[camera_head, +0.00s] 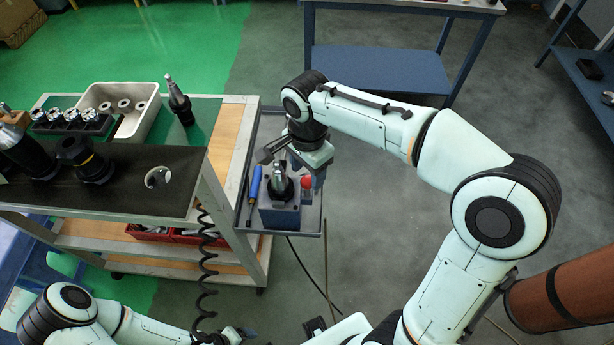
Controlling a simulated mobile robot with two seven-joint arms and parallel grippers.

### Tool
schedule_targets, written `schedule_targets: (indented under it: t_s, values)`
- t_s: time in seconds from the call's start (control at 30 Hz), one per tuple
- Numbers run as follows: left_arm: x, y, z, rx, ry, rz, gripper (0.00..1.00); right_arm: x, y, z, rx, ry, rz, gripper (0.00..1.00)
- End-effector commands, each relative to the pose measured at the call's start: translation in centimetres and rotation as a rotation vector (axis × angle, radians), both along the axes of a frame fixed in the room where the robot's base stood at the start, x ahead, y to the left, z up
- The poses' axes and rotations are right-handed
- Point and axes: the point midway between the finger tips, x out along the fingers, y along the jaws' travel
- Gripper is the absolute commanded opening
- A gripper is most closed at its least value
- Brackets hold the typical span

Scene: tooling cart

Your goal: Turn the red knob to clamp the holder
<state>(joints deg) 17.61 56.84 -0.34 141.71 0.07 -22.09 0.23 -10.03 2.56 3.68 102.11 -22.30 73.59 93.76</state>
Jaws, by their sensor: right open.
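The red knob (307,183) is on the right side of a blue-grey clamping block (279,217), which stands in a grey side tray (312,220) of the cart. A tool holder (279,172) with a metal tip and dark collar sits upright in the block. My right gripper (297,169) is open above the block, with one finger close to the knob; I cannot tell whether it touches. The gripper hides part of the block's back. My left gripper (232,334) is low at the bottom edge, far from the block, and its jaws are unclear.
A blue-handled tool (254,186) lies left of the block. The cart top carries a white bin (150,105) with rings, an upright tool holder (179,102), a row of collets (75,118) and black holders (85,160). A coiled black hose (207,265) hangs beside the cart.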

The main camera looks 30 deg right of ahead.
Motion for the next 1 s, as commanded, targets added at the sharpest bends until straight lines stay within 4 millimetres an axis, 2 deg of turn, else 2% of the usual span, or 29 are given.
schedule_targets:
  t_s: [0.03, 0.2, 0.53, 0.57, 0.7, 0.73, 1.0]
  values:
    - [-0.1, 0.0, -0.2, 0.000, 0.001, 0.000, 0.76, 0.0, 0.0, -0.9, -0.001, 0.003, 0.000, 0.57]
    - [-0.2, 0.0, -0.4, 0.000, 0.002, 0.000, 0.76, 0.0, 0.0, -2.3, 0.000, 0.001, 0.000, 0.57]
    - [-0.2, 0.0, -0.4, 0.000, 0.002, 0.000, 0.76, 0.1, 0.0, -2.6, -0.001, -0.001, 0.000, 0.57]
    - [-0.2, 0.0, -0.4, 0.000, 0.002, 0.000, 0.76, 0.0, 0.0, -2.6, -0.001, -0.001, 0.000, 0.50]
    - [-0.2, 0.0, -0.4, 0.000, 0.002, 0.000, 0.76, 0.0, 0.0, -2.5, -0.001, -0.001, 0.001, 0.05]
    - [-0.2, 0.0, -0.4, 0.000, 0.002, 0.000, 0.76, 0.0, 0.0, -2.5, 0.000, -0.001, 0.001, 0.01]
    - [-0.2, 0.0, -0.3, 0.000, 0.002, 0.000, 0.76, 0.1, 0.0, -2.5, 0.000, -0.001, 0.020, 0.01]
